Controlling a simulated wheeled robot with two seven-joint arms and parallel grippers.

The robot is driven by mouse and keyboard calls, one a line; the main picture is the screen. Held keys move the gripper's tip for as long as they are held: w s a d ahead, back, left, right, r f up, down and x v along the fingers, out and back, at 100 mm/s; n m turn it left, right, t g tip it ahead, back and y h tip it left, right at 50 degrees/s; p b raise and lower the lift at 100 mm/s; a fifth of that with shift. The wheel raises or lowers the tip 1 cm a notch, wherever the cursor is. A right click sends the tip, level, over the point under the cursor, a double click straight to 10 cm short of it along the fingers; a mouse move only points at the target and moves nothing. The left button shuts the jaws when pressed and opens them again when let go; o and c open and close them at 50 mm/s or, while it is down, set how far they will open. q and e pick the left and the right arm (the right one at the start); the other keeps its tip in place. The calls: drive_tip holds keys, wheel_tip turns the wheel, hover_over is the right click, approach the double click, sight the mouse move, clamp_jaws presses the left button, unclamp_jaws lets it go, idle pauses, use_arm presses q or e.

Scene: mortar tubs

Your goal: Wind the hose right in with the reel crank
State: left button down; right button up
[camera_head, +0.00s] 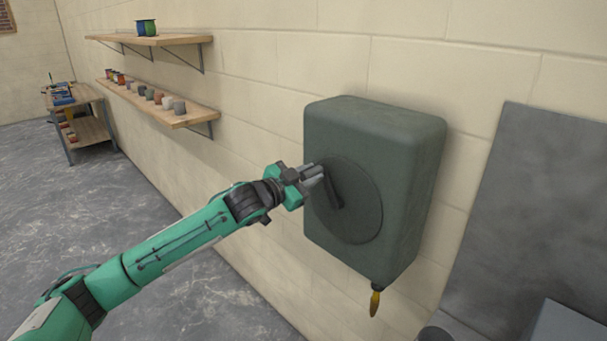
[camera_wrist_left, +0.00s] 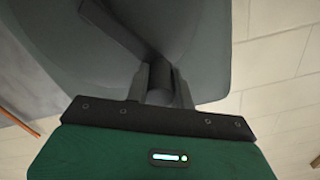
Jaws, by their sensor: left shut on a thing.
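The hose reel is a dark green box (camera_head: 412,150) fixed to the block wall, with a round disc (camera_head: 365,218) on its front face. A dark crank (camera_head: 335,187) sits on the disc. My left gripper (camera_head: 318,175) is shut on the crank's handle at the disc's upper left. In the left wrist view the dark handle (camera_wrist_left: 160,82) stands between the two fingers, and the crank arm (camera_wrist_left: 125,28) runs up and left from it. A yellow hose end (camera_head: 375,302) hangs just under the box. My right gripper is not in view.
Two wooden shelves, the upper (camera_head: 160,40) and the lower (camera_head: 170,113), hold small pots on the wall to the left. A workbench (camera_head: 85,100) stands far left. A grey panel (camera_head: 545,190) is at the right. The grey floor at left is clear.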

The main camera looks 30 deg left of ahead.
use_arm(q)
drive_tip(key=shift+s+d+r+m+p, duration=0.25)
drive_tip(key=shift+s+d+m, duration=0.05)
drive_tip(key=shift+d+m, duration=0.6)
drive_tip(key=shift+s+d+r+m+p, duration=0.2)
drive_tip(key=shift+s+d+m+p, duration=0.1)
drive_tip(key=shift+d+m, duration=0.6)
drive_tip(key=shift+s+d+r+m+p, duration=0.25)
drive_tip(key=shift+d+m, duration=0.4)
drive_tip(key=shift+m, duration=0.45)
drive_tip(key=c, duration=1.3)
unclamp_jaws()
drive_tip(key=shift+d, duration=0.1)
drive_tip(key=shift+c, duration=0.2)
drive_tip(key=shift+o, duration=0.7)
drive_tip(key=shift+d, duration=0.1)
